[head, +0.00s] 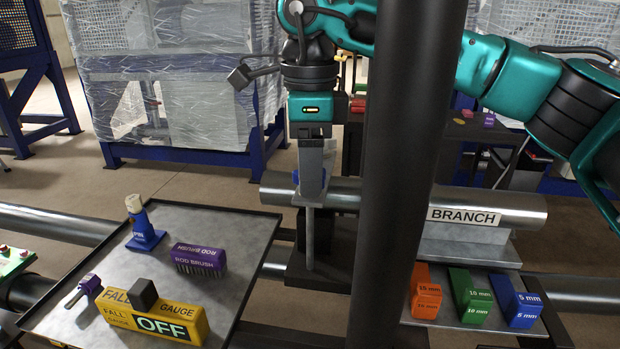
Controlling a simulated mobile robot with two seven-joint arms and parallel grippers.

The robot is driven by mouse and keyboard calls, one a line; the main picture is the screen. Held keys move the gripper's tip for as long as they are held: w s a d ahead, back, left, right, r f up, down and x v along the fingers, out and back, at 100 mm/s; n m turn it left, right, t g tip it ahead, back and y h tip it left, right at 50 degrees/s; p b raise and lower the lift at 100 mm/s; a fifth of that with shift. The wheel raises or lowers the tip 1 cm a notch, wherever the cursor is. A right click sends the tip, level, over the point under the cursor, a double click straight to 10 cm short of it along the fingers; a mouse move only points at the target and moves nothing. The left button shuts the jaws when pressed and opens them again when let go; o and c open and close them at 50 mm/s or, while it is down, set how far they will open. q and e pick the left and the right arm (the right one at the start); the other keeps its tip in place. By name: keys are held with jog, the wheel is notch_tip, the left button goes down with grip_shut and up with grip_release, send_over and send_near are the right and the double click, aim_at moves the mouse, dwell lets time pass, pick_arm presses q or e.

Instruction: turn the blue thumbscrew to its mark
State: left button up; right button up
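A small blue part (296,177), perhaps the blue thumbscrew, shows at the left end of the grey branch pipe (490,209). It is mostly hidden behind my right gripper (311,200), and I see no mark on it. My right gripper points straight down in front of this part, with its fingers seen edge-on. I cannot tell whether they are apart or touch the blue part. A thin upright rod (310,245) shows directly below the fingers. My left gripper is out of view.
A dark post (400,150) stands upright at centre, hiding part of the pipe. Orange (426,295), green (469,297) and blue (515,302) blocks sit right.

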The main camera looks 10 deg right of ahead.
jog(key=shift+o, duration=0.2)
notch_tip(320, 180, up, 6)
jog(key=p, duration=0.5)
jog(key=shift+r, duration=0.1)
